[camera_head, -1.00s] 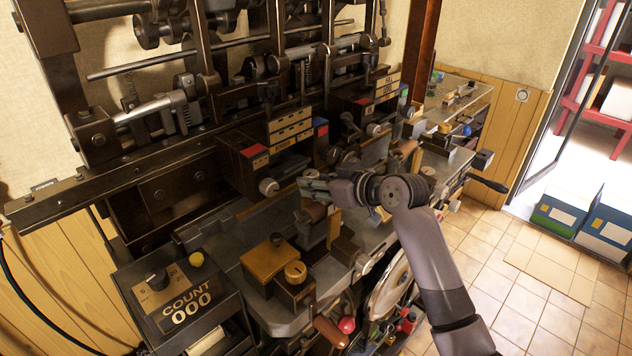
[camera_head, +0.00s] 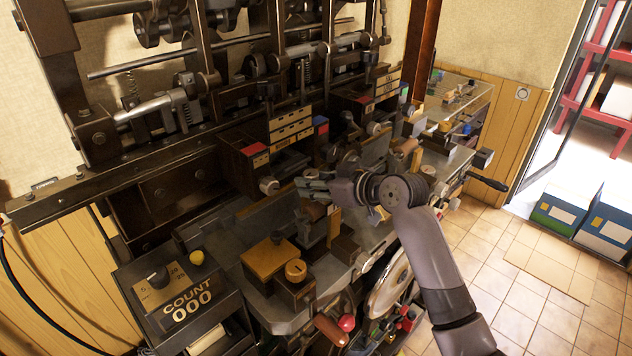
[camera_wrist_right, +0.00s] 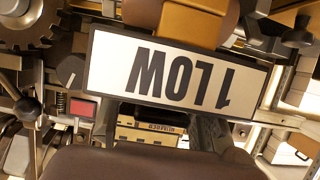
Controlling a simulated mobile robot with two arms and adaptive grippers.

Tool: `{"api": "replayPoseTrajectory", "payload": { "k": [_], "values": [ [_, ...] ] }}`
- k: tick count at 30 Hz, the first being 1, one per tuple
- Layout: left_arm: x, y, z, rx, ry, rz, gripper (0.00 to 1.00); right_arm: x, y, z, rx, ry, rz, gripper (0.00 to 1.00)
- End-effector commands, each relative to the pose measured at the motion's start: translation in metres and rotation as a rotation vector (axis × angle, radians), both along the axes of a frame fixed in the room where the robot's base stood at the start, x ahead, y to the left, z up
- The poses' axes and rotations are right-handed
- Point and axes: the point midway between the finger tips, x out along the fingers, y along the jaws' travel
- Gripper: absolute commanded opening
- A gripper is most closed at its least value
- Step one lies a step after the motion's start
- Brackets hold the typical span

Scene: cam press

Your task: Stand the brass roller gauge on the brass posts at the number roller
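My right gripper (camera_head: 312,188) reaches in from the right over the middle of the press bench in the head view. Its fingers point left; their gap and any held thing are unclear. I cannot tell whether the plate is the roller gauge. The right wrist view shows an upside-down white plate reading "1 LOW" (camera_wrist_right: 178,72) close up, with a brass-coloured block (camera_wrist_right: 200,22) above it. The brass posts are not clearly identifiable. My left gripper is not in view.
A dark console with a COUNT display (camera_head: 188,305) stands at the front left. The press frame with shafts and cams (camera_head: 200,80) rises behind. Tiled floor is open at the right.

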Motion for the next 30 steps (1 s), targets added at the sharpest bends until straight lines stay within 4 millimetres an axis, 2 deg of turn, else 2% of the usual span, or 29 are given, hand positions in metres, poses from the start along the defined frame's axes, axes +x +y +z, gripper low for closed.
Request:
{"api": "replayPoseTrajectory", "payload": {
  "k": [5,17,30],
  "values": [
    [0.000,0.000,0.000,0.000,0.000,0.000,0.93,0.000,0.000,-0.001,-0.001,0.001,0.000,0.52],
    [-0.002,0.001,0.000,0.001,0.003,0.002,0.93,-0.005,-0.006,0.001,-0.002,0.002,-0.001,0.52],
    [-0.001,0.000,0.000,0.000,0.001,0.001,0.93,-0.061,-0.062,0.034,-0.005,0.000,-0.001,0.52]
  ]
}}
